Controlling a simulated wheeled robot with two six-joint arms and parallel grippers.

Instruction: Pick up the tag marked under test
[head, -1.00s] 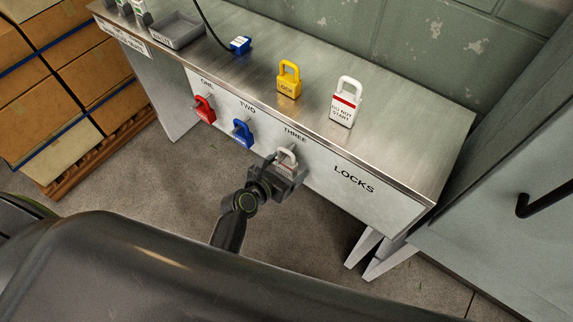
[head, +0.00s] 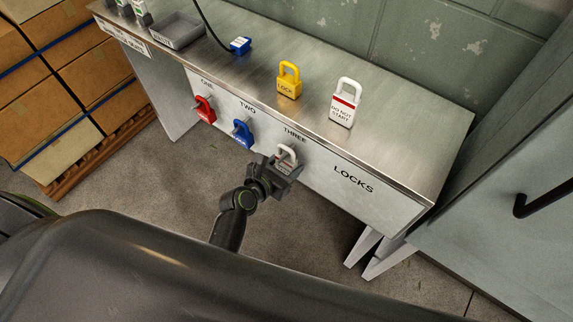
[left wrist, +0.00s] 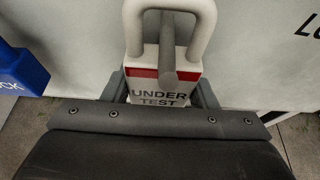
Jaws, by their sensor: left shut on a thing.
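The white tag with a red band (head: 287,153) is at the station marked THREE on the bench front. In the left wrist view the tag (left wrist: 158,88) reads UNDER TEST. Its white shackle loops around a grey peg (left wrist: 167,45) that sticks out toward the camera. My left gripper (head: 282,169) is shut on the tag's body, one finger on each side. The tag's lower part is hidden by the gripper. My right gripper is in neither view.
A blue padlock (head: 243,134) and a red one (head: 205,109) hang to the left. A yellow padlock (head: 288,82) and a white DO NOT START tag (head: 344,103) stand on the bench top (head: 400,135). The floor in front is clear.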

